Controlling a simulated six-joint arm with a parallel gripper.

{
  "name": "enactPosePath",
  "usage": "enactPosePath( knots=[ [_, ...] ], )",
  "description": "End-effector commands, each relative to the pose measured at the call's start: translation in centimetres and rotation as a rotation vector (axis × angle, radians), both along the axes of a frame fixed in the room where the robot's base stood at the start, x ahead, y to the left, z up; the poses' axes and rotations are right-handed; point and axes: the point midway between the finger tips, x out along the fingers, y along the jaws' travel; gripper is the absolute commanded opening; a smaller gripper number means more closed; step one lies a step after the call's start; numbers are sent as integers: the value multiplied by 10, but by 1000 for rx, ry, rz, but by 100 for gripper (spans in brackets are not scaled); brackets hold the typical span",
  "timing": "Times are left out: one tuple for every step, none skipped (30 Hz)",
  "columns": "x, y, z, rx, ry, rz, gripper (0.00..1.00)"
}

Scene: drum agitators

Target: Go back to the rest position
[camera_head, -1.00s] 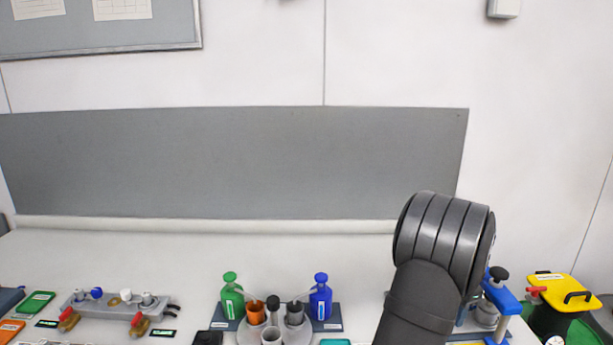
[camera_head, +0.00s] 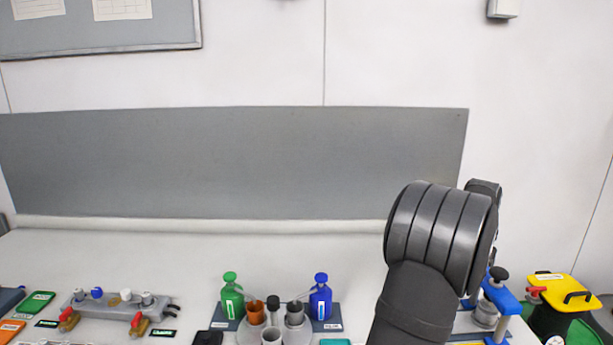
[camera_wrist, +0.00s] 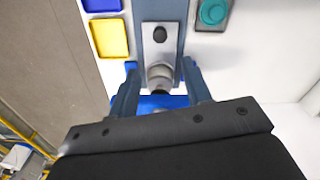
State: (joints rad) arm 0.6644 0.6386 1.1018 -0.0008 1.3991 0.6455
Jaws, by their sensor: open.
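My gripper (camera_wrist: 161,70) shows in the wrist view. Its two dark blue-grey fingers are apart, with a metal cylinder (camera_wrist: 160,76) of a blue fixture (camera_wrist: 160,101) visible between them. I cannot tell from this view how far the cylinder is from the fingers. In the head view my dark arm rises at the right and hides the gripper. The blue fixture (camera_head: 506,301) with its black knob (camera_head: 499,273) shows there beside the arm, partly hidden.
A green bottle (camera_head: 231,297) and a blue bottle (camera_head: 321,297) flank several cups. A grey valve block (camera_head: 115,305) stands at left. A yellow-lidded bin (camera_head: 563,290) stands at right. The wrist view shows a yellow square (camera_wrist: 109,38) and a teal round knob (camera_wrist: 213,12). The table's back is clear.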

Motion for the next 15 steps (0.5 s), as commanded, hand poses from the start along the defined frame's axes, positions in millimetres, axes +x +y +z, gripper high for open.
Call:
enactPosePath(
  knots=[
    [1, -1, 11, -2, -3, 0, 45],
    [0, -1, 17, -2, -3, 0, 45],
    [1, -1, 25, -3, -3, 0, 45],
    [0, -1, 31, -2, -3, 0, 45],
    [0, -1, 37, -3, -4, 0, 45],
    [0, -1, 45, -3, -3, 0, 45],
    [0, -1, 51, -3, -4, 0, 45],
    [0, -1, 58, -3, -4, 0, 45],
    [0, -1, 65, -4, -4, 0, 45],
    [0, 0, 59, 1, 1, 0, 45],
    [-1, 0, 50, 3, 4, 0, 45],
    [-1, 0, 41, 2, 4, 0, 45],
    [-1, 0, 35, 3, 4, 0, 45],
    [-1, 0, 29, 2, 4, 0, 45],
    [-1, 0, 20, 3, 4, 0, 45]
  ],
)
